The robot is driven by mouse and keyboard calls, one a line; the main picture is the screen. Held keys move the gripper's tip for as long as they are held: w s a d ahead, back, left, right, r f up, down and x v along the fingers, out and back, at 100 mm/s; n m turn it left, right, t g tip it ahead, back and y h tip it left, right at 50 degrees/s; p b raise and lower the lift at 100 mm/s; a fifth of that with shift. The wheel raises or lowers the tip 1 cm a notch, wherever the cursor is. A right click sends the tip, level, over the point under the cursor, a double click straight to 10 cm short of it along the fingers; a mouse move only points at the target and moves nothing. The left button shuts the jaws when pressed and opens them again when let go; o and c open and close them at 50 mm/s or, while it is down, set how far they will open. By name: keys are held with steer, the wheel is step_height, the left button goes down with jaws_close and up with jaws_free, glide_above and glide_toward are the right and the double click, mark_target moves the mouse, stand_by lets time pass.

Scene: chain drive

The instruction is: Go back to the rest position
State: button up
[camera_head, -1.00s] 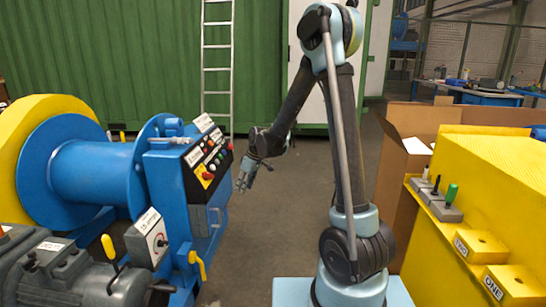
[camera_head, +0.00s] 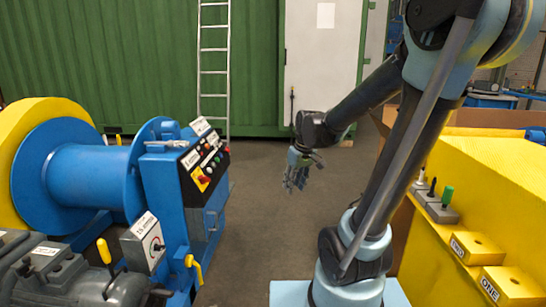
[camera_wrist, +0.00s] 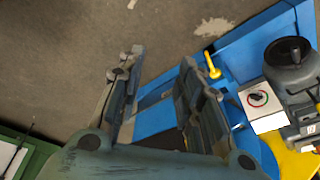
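My gripper (camera_head: 293,182) hangs fingers-down over the clear floor in the middle of the head view, to the right of the blue control cabinet and apart from it. In the wrist view my gripper (camera_wrist: 160,66) has its two fingers spread apart with nothing held between them. Past the fingers show grey floor and part of the blue machine frame (camera_wrist: 155,108). My arm rises from its base at the lower right and bends over toward the middle.
A blue winch drum (camera_head: 92,180) and the control panel (camera_head: 203,165) stand at left. A yellow housing (camera_head: 490,190) with levers stands at right, near my arm. A ladder (camera_head: 213,70) leans on the green container (camera_head: 100,60). Floor between the machines is free.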

steer(key=s+d+f+m+h, duration=0.1)
steer(key=s+d+f+m, duration=0.1)
steer(key=s+d, duration=0.3)
steer(key=s+d+f+m, duration=0.3)
steer(key=s+d, duration=0.3)
steer(key=s, duration=0.7)
steer(key=shift+m+h, duration=0.4)
steer(key=shift+m, duration=0.1)
steer(key=shift+d, duration=0.1)
